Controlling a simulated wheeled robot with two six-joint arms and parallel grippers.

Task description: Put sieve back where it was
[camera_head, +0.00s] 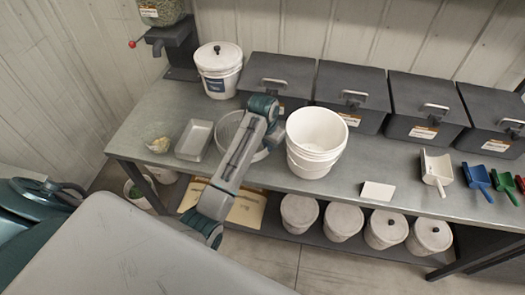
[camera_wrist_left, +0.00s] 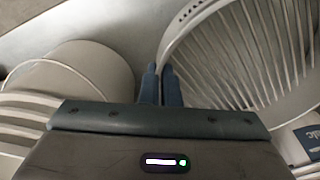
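The sieve (camera_wrist_left: 240,62) is a round white ring with parallel bars across it, filling the right of the left wrist view. In the head view the sieve (camera_head: 228,128) shows at the bench, between the metal tray and the open white bucket, partly covered by my left arm. My left gripper (camera_wrist_left: 161,72) has its two blue fingers close together at the sieve's left rim, and the rim runs in between the tips. In the head view its fingertips are hidden. Whether the sieve rests on the bench or is held just above it, I cannot tell. My right gripper is not in view.
The open bucket (camera_head: 316,135) stands close right of my left arm. A metal tray (camera_head: 194,141) and a small bowl (camera_head: 158,139) lie left. A lidded bucket (camera_head: 219,65) and grey bins (camera_head: 352,90) stand behind. Scoops (camera_head: 437,168) and a white card (camera_head: 377,190) lie right.

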